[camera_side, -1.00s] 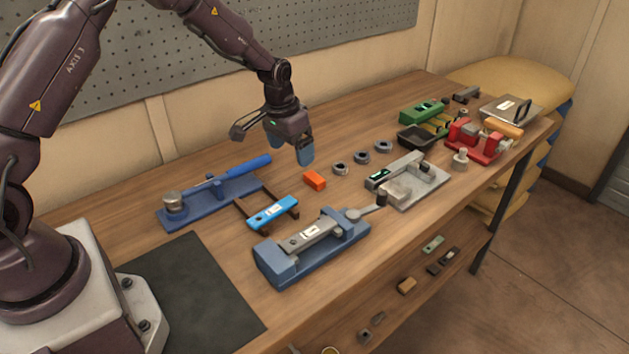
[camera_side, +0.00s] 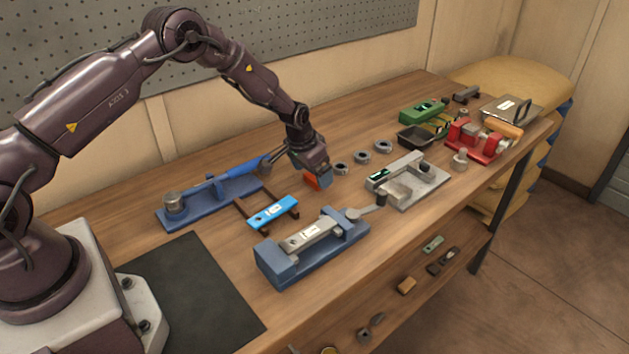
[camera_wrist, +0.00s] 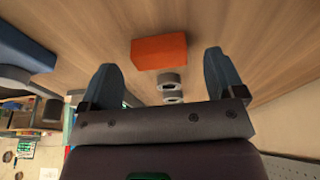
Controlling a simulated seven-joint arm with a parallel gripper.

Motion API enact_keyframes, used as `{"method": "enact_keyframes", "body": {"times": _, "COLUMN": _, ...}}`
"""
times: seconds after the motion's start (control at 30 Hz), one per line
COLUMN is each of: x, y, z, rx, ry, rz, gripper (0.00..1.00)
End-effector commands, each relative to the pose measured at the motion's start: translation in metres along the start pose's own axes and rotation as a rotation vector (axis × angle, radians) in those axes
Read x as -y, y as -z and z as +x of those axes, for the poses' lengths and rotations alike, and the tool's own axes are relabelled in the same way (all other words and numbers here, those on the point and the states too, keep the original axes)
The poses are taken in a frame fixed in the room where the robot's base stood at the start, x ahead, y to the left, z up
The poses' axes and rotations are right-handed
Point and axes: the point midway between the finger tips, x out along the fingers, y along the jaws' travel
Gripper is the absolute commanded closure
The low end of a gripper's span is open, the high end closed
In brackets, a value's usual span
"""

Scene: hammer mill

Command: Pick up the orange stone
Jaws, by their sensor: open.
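The orange stone (camera_side: 311,181) is a small rectangular block lying on the wooden bench. In the side view my gripper (camera_side: 316,178) is lowered right at it, and its blue fingers partly hide the block. In the wrist view the orange stone (camera_wrist: 159,52) lies just beyond and between the two blue fingertips of my gripper (camera_wrist: 160,75). The fingers are spread wide, with a gap on each side of the stone, and hold nothing.
Several dark ring nuts (camera_side: 362,157) lie right of the stone. A blue-topped stand (camera_side: 272,212), a blue vice-like fixture (camera_side: 312,250) and a grey metal fixture (camera_side: 410,182) stand nearby. A blue base with a handle (camera_side: 213,198) lies left. Bare wood surrounds the stone.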

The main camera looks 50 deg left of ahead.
Motion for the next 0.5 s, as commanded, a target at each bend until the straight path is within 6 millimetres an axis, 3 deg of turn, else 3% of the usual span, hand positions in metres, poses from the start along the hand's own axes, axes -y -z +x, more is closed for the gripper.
{"method": "enact_keyframes", "body": {"times": 0.1, "x": -0.0002, "y": 0.0001, "z": 0.0140, "rx": 0.000, "ry": 0.000, "rz": 0.001, "gripper": 0.12}}
{"method": "enact_keyframes", "body": {"times": 0.37, "x": -0.0001, "y": 0.0005, "z": 0.0172, "rx": -0.001, "ry": 0.000, "rz": 0.000, "gripper": 0.12}}
{"method": "enact_keyframes", "body": {"times": 0.4, "x": -0.0001, "y": 0.0005, "z": 0.0171, "rx": -0.001, "ry": 0.000, "rz": 0.000, "gripper": 0.14}}
{"method": "enact_keyframes", "body": {"times": 0.5, "x": -0.0002, "y": 0.0005, "z": 0.0170, "rx": -0.001, "ry": 0.000, "rz": 0.000, "gripper": 0.37}}
